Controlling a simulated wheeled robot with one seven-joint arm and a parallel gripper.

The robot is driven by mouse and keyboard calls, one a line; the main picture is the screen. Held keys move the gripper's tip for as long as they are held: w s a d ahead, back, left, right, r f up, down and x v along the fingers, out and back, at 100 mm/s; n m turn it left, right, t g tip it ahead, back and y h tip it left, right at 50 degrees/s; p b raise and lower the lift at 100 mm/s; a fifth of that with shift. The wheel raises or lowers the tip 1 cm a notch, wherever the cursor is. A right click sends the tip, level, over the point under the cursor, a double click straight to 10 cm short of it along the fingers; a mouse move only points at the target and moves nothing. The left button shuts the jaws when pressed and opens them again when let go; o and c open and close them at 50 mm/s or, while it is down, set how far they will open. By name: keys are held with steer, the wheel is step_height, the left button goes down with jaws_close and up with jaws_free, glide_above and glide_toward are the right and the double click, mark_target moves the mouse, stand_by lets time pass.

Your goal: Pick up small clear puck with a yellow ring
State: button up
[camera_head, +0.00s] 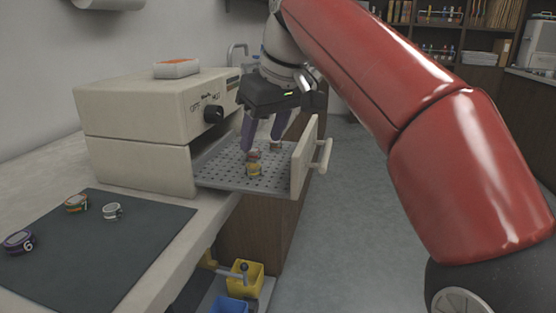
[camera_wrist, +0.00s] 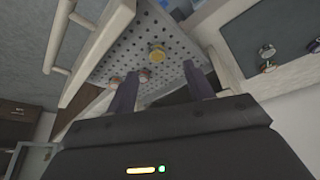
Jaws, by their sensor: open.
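The small clear puck with a yellow ring (camera_head: 254,170) sits on the perforated tray of the pulled-out drawer. In the wrist view the yellow-ringed puck (camera_wrist: 157,53) shows beyond and between my fingertips. My gripper (camera_head: 262,145) points down over the tray, with two purple-grey fingers spread apart and nothing between them. In the wrist view my gripper (camera_wrist: 160,72) is also open and apart from the puck.
The drawer front (camera_head: 304,160) with its handle stands right of the tray. The beige press (camera_head: 145,125) is on the left. A dark mat (camera_head: 95,255) holds a purple puck (camera_head: 20,241), an orange-green puck (camera_head: 76,203) and a pale puck (camera_head: 112,210). Yellow and blue bins stand below.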

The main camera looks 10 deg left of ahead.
mark_target(255, 166)
steer(key=x, duration=0.2)
steer(key=b+x, duration=0.1)
steer(key=x, duration=0.4)
steer(key=shift+w+f, duration=0.25)
steer(key=shift+w, duration=0.25)
steer(key=c, duration=1.1)
steer(key=shift+o, duration=0.2)
steer(key=shift+r, duration=0.1)
